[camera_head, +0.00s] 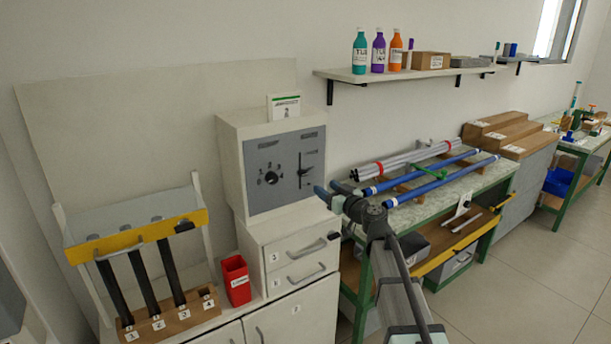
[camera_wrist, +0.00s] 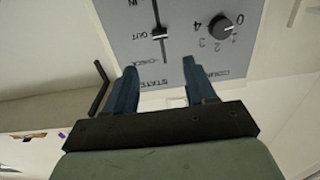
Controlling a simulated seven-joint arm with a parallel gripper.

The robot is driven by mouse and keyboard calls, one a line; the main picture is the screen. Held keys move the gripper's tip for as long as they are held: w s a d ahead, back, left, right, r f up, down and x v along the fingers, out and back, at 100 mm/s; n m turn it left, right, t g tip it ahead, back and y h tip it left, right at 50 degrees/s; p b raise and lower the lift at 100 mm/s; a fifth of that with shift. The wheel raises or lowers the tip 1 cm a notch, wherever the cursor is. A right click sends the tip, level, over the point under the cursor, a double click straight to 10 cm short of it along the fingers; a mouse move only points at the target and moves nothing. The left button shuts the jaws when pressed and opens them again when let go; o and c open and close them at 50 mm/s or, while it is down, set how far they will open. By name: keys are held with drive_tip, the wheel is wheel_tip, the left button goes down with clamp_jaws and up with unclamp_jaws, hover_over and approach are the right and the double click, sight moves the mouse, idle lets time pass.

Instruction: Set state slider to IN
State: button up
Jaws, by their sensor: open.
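The grey control panel (camera_head: 270,172) is on the front of a white cabinet box. Its state slider (camera_head: 303,172) sits in a vertical slot on the panel's right side. In the wrist view the panel appears upside down, and the slider knob (camera_wrist: 158,34) stands level with the OUT label, with IN at the top of the picture and CHECK below. My gripper (camera_head: 331,189) is in front of the panel's lower right. In the wrist view my gripper (camera_wrist: 160,68) is open and empty, its blue fingers either side of the slider's line, with the knob beyond the tips.
A round count dial (camera_wrist: 222,26) is beside the slider. Drawers (camera_head: 293,264) with handles are below the panel. A red bin (camera_head: 236,280) and a rack of black rods (camera_head: 143,285) stand left. A bench with blue rods (camera_head: 440,178) is right.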

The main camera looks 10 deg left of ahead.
sight(304, 173)
drive_tip(key=x, duration=1.3)
clamp_jaws()
idle(0.4)
